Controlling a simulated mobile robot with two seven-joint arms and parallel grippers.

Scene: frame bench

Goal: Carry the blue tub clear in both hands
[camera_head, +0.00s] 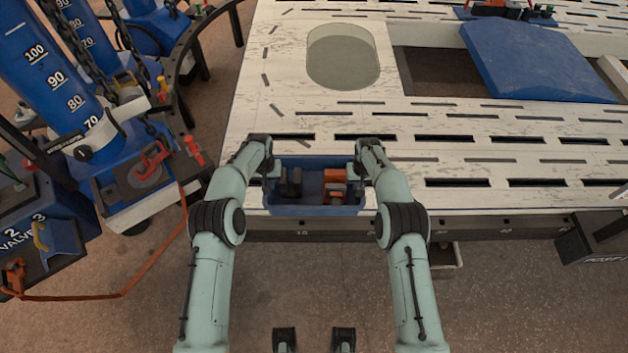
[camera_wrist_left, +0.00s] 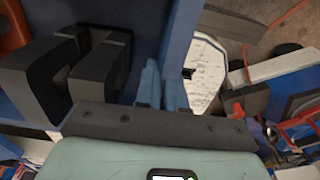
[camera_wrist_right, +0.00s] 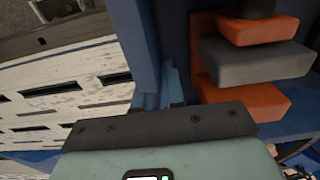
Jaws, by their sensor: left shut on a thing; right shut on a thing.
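The blue tub (camera_head: 316,210) is at the front edge of the bench, between my two grippers in the head view. Dark grey blocks lie in its left part and orange and grey pieces in its right part. My left gripper (camera_head: 270,172) is shut on the tub's left wall, which also shows in the left wrist view (camera_wrist_left: 182,40). My right gripper (camera_head: 354,172) is shut on the right wall, which also shows in the right wrist view (camera_wrist_right: 135,40). The fingertips are partly hidden by the walls. I cannot tell whether the tub touches the bench.
The white slotted bench (camera_head: 440,150) spreads behind and to the right, with an oval opening (camera_head: 343,58) and a blue panel (camera_head: 535,62). A blue frame machine (camera_head: 60,85) with chains stands at left. An orange strap (camera_head: 150,265) trails over the floor there. The floor in front looks mostly clear.

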